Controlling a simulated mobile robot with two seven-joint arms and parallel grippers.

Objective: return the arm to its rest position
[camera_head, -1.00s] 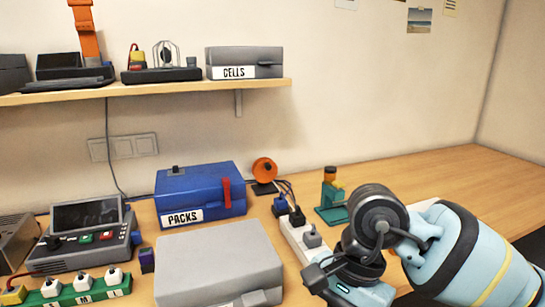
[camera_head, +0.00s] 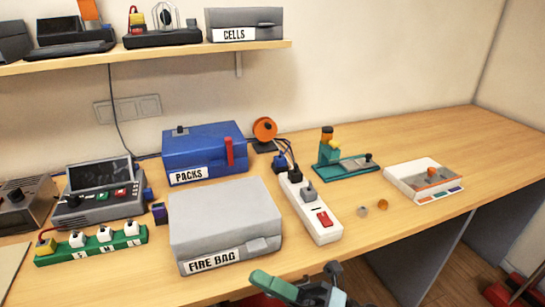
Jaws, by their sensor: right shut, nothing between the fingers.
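My right gripper (camera_head: 300,288) shows only in part at the bottom edge, with teal and dark grey parts. It is in front of the table's front edge, just below the grey box labelled FIRE BAG (camera_head: 226,222), and it is shut and empty. The rest of my right arm is out of the picture. My left arm and gripper are not in view.
On the table (camera_head: 420,145) stand a blue PACKS box (camera_head: 205,150), a white power strip (camera_head: 318,215), a green connector strip (camera_head: 95,243), a charger (camera_head: 98,190), a teal tool (camera_head: 345,165) and a white tray (camera_head: 424,180). The right table end is clear.

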